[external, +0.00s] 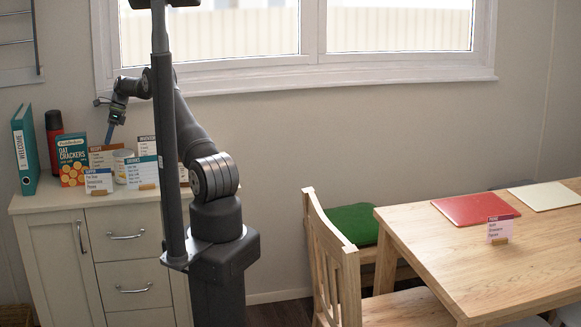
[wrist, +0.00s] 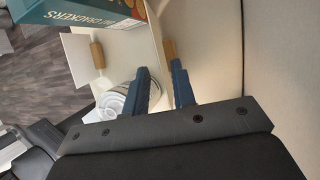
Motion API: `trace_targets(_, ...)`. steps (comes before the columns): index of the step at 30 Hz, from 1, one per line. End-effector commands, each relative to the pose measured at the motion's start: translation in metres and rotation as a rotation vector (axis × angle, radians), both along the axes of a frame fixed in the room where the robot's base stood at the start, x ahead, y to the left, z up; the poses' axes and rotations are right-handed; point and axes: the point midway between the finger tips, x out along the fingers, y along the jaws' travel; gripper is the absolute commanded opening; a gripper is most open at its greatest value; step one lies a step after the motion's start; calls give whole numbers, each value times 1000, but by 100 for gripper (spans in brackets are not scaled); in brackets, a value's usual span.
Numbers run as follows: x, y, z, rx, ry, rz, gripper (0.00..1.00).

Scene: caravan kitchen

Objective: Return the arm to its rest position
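My gripper (external: 111,136) hangs above the back of the cabinet top at the left in the external view, among the upright cards, with my arm reached out to the left. In the wrist view my gripper (wrist: 160,67) has its two dark blue fingers apart, with nothing held between them. A card's wooden base (wrist: 168,49) shows just past the fingertips. A white-lidded can (wrist: 114,101) is beside the left finger; it also stands on the cabinet in the external view (external: 121,167).
The cabinet (external: 72,250) carries an oat crackers box (external: 72,160), a red flask (external: 54,140), a teal binder (external: 25,150) and several cards, including the drinks card (external: 142,171). The wall and window are behind. A chair (external: 333,255) and table (external: 520,255) stand right.

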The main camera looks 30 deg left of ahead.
Motion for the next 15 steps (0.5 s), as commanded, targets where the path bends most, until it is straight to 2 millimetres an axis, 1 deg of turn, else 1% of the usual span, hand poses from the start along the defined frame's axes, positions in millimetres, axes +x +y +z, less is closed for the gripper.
trace_targets(5,-10,2,-21,-3,2,3,24)
trace_targets(13,-30,7,-68,-4,2,1,24)
trace_targets(15,-28,8,-46,4,-1,1,24)
